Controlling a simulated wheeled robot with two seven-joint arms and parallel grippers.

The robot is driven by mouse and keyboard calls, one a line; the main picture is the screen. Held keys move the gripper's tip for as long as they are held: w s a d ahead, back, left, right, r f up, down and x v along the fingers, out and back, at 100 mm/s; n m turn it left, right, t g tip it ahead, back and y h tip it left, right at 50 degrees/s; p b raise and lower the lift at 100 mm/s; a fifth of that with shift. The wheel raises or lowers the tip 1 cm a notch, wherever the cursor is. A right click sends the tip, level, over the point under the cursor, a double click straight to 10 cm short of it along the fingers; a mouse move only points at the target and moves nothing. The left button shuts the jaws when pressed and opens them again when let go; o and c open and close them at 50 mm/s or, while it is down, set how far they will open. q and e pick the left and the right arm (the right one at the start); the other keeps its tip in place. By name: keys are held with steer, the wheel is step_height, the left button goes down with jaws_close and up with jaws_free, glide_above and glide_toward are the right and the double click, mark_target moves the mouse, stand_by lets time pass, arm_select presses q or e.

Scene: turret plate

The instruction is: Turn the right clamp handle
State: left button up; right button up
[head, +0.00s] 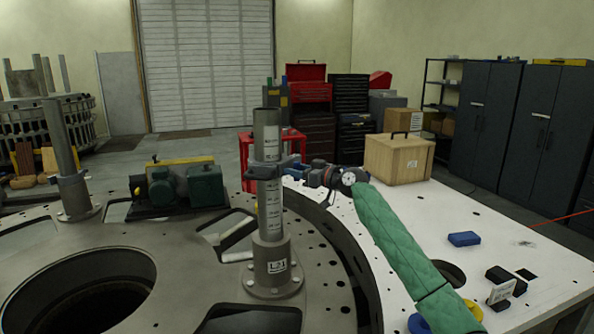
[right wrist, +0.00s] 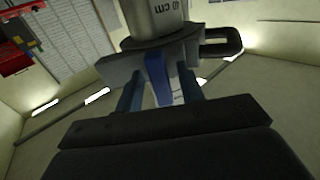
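A dark clamp (head: 262,170) sits around the upright grey post (head: 268,135) on the turret plate (head: 215,290). In the right wrist view the clamp body (right wrist: 110,68) spans the upper middle, under the post (right wrist: 155,22). A blue tapered handle (right wrist: 157,75) points from it towards my palm. My right gripper (head: 298,172) is at the right side of the clamp. In the right wrist view its two blue fingers (right wrist: 158,92) stand apart, one on each side of the handle, with narrow gaps visible. My left gripper is out of view.
A second post (head: 60,140) stands at the left of the plate, and a green motor (head: 205,185) lies between the posts. A white table (head: 480,210) at right carries a wooden box (head: 398,160) and a blue block (head: 464,239). A large round opening is at lower left.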

steer(key=shift+s+r, duration=0.1)
jaws_close()
